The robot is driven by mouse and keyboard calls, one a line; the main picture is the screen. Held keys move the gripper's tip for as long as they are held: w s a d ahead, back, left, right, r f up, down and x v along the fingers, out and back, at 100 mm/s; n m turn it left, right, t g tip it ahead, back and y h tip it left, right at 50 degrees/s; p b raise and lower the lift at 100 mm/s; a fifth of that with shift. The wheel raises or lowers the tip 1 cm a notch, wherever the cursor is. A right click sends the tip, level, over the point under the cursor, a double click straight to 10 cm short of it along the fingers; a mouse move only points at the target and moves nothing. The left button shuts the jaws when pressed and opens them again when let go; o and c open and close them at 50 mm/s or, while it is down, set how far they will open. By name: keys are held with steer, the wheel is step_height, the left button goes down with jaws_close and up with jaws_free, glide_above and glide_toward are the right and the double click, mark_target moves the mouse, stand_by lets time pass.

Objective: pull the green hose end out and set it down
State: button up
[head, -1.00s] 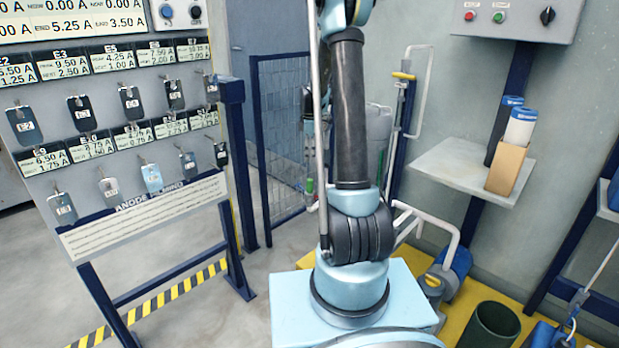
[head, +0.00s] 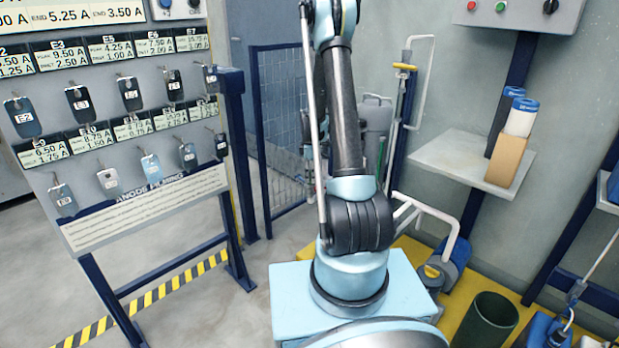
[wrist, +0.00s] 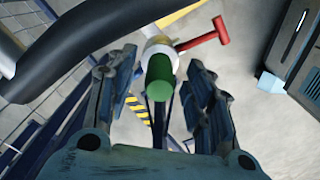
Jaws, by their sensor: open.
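The green hose end (wrist: 159,78) shows in the wrist view as a short green cylinder, its near end facing the camera. My gripper (wrist: 162,66) is open, with one finger on each side of the green end and gaps on both sides. How far the fingers reach along it is hard to tell. In the head view my arm hides most of the gripper, and I cannot make out the hose end clearly.
A blue mesh fence (head: 283,140) and a board of hanging tags (head: 120,130) stand left of my arm. A shelf (head: 455,160) with a cardboard box (head: 506,160) is on the right wall. A dark green open container (head: 485,322) stands on the yellow floor area at right.

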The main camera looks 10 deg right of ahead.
steer(key=shift+f, duration=0.35)
jaws_close()
steer(key=c, duration=0.7)
jaws_free()
jaws_close()
steer(key=shift+r+n, duration=0.15)
steer(key=shift+n, duration=0.7)
steer(key=shift+r+n, duration=0.15)
steer(key=shift+n, duration=0.7)
steer(key=shift+r, duration=0.1)
steer(key=shift+r, duration=2.3)
